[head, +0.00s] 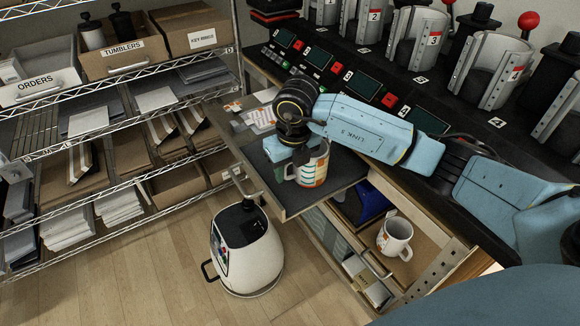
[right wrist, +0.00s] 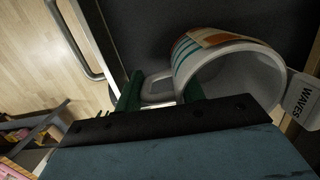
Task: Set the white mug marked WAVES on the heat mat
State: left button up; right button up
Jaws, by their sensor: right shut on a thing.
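A white mug with orange and teal stripes (head: 313,165) is at my right gripper (head: 301,155) in the head view. In the right wrist view the mug (right wrist: 222,58) lies open toward the camera, with a tag reading WAVES (right wrist: 302,98) at its rim. My right gripper (right wrist: 163,92) is shut on the mug at its handle side, its green fingers about the handle and wall. The mug is over a dark, flat pull-out surface (head: 335,183), which may be the heat mat; contact is unclear. My left gripper is not in view.
Another white mug (head: 395,238) stands in an open lower drawer. Numbered mug presses (head: 417,40) line the black bench. Wire shelves (head: 120,130) with boxes and envelopes stand left.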

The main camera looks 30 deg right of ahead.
jog(key=shift+f, duration=0.15)
jog(key=o, duration=1.2)
notch_tip(320, 180, up, 12)
jog(key=s, duration=0.1)
jog(key=shift+s, duration=0.2)
